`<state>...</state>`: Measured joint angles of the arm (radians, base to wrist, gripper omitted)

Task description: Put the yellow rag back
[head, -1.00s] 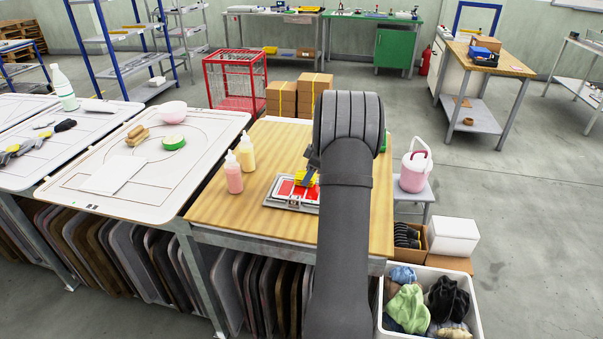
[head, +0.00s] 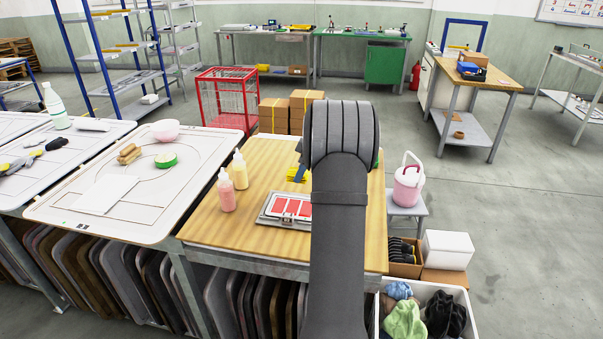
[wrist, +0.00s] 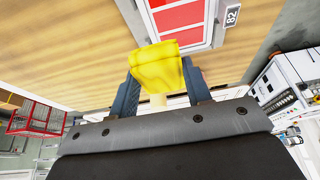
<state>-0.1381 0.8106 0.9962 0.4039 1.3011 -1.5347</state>
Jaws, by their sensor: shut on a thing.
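My gripper (wrist: 158,72) is shut on the yellow rag (wrist: 156,65), which is bunched between its two dark blue fingers. In the head view a small part of the rag (head: 294,178) shows left of my arm, over the wooden table (head: 240,220) and beyond the framed red panel (head: 291,207). My arm hides most of the gripper there. In the wrist view the framed red panel (wrist: 180,16), with an "82" label, lies past the rag. I cannot tell whether the rag touches the table.
A pink bottle (head: 226,192) and a pale yellow bottle (head: 239,170) stand on the table left of the panel. A white bin (head: 455,291) of cloths sits on the floor at right. A pink-and-white container (head: 408,181) stands on a small stand.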

